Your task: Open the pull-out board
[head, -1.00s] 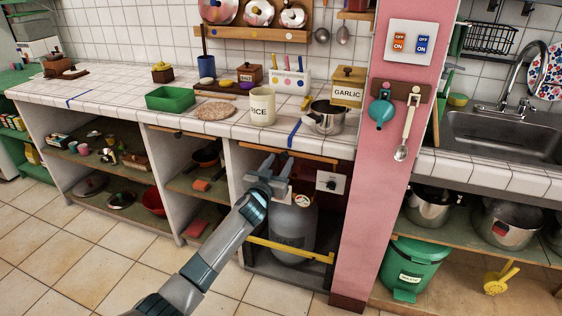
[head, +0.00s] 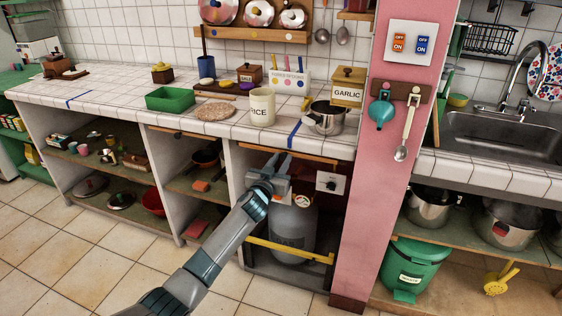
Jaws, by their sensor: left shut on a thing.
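The pull-out board (head: 318,158) shows as a thin wooden front edge just under the tiled counter, above the bay with the grey gas bottle. It looks level with the counter front. My left gripper (head: 278,158) reaches up from below and is shut on the board's front edge, left of its middle. The fingers hide a small part of the edge. My right gripper is not in view.
The grey gas bottle (head: 292,228) stands in the bay below, behind a yellow bar (head: 288,249). A steel pot (head: 328,118) and a RICE jar (head: 262,106) stand on the counter above. A pink pillar (head: 372,200) is close on the right. The floor in front is clear.

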